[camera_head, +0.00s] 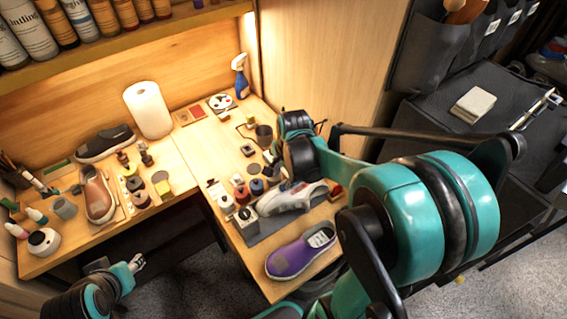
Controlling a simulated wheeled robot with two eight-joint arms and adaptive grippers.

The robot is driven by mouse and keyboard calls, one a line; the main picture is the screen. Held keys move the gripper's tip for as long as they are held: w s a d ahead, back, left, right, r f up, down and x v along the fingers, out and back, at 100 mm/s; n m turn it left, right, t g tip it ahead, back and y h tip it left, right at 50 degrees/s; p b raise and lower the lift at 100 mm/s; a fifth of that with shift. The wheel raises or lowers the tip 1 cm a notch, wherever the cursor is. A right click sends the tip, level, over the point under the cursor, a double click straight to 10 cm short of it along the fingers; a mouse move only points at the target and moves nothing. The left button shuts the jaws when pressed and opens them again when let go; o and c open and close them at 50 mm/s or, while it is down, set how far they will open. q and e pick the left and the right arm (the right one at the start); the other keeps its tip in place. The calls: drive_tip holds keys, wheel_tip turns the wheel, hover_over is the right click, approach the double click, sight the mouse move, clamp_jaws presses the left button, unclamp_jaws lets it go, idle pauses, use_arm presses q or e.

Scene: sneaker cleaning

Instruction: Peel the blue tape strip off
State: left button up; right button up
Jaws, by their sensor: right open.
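A grey-and-white sneaker (290,197) with red and blue accents lies on a dark mat (268,228) on the right-hand bench. A blue tape strip cannot be made out clearly at this size. My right gripper (276,168) is open at the end of the teal arm, just behind the sneaker; its fingertips are partly hidden by the wrist. My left gripper (138,263) is low at the left, off the bench edge and away from the sneaker. Its jaw state is too small to tell.
A purple shoe (300,250) lies at the bench's front corner. Small bottles (240,190) crowd left of the sneaker. A brown shoe (99,195), a dark shoe (104,143) and a paper roll (148,110) occupy the left bench. A spray bottle (240,77) stands behind.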

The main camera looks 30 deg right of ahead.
sight(282, 187)
drive_tip(key=shift+m, duration=0.4)
drive_tip(key=f+b, duration=0.1)
drive_tip(key=f, duration=0.1)
drive_tip(key=w+f, duration=0.1)
drive_tip(key=f, duration=0.2)
drive_tip(key=f+b, duration=0.1)
drive_tip(key=f, duration=0.1)
drive_tip(key=shift+w+d+f+b, duration=0.2)
drive_tip(key=shift+f+b, duration=0.1)
drive_tip(key=shift+f, duration=0.1)
clamp_jaws()
